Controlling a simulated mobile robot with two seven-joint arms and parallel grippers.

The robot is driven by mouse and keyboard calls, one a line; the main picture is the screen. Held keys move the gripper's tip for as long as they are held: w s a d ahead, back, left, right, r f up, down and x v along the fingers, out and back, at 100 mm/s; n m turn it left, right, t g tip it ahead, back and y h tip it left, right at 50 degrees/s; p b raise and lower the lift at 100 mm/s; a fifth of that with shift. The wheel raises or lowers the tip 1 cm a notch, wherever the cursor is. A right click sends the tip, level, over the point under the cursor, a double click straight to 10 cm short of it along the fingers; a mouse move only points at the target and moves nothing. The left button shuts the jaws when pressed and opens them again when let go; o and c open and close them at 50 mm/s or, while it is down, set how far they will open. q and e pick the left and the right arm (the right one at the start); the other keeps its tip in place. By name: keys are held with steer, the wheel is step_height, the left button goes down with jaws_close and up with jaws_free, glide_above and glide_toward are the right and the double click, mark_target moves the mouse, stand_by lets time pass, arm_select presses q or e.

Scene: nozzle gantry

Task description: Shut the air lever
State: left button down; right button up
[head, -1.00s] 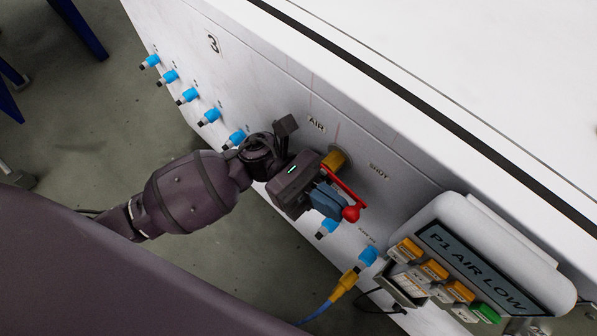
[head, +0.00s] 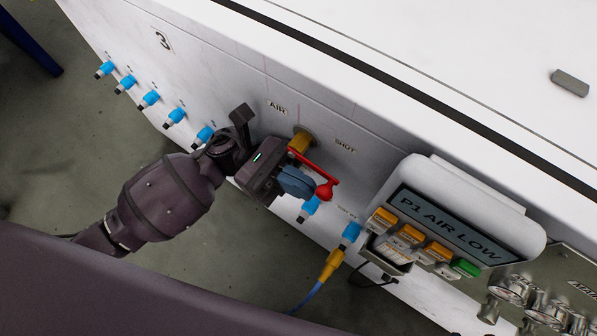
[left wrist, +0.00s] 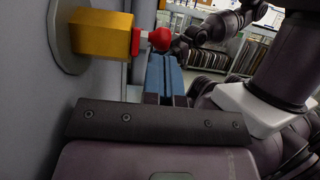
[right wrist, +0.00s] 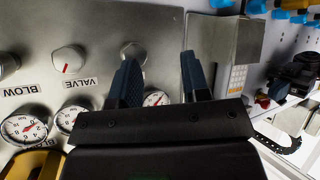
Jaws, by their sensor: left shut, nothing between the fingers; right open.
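The red air lever (head: 316,175) sits on a brass valve (head: 301,141) on the white panel, between the labels AIR and SHUT. In the head view its arm slopes down and right to a red ball end. My left gripper (head: 303,187) is shut and empty, its blue fingers close beside the lever near the ball; I cannot tell whether they touch. In the left wrist view, the red ball (left wrist: 160,39) is just beyond the closed fingertips (left wrist: 164,62), next to the brass valve body (left wrist: 100,34). My right gripper (right wrist: 160,80) is open and empty, facing a gauge panel.
A display reading P1 AIR LOW (head: 450,228) stands right of the lever, with orange and green buttons below. Several blue fittings (head: 150,98) line the panel's lower edge. A yellow plug (head: 333,263) with a blue cable hangs below. Gauges (right wrist: 24,129) and knobs face my right gripper.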

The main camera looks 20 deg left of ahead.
arm_select(q)
steer(key=v, duration=0.9)
steer(key=shift+a+r, duration=0.15)
steer(key=shift+a, duration=0.15)
steer(key=shift+w, duration=0.1)
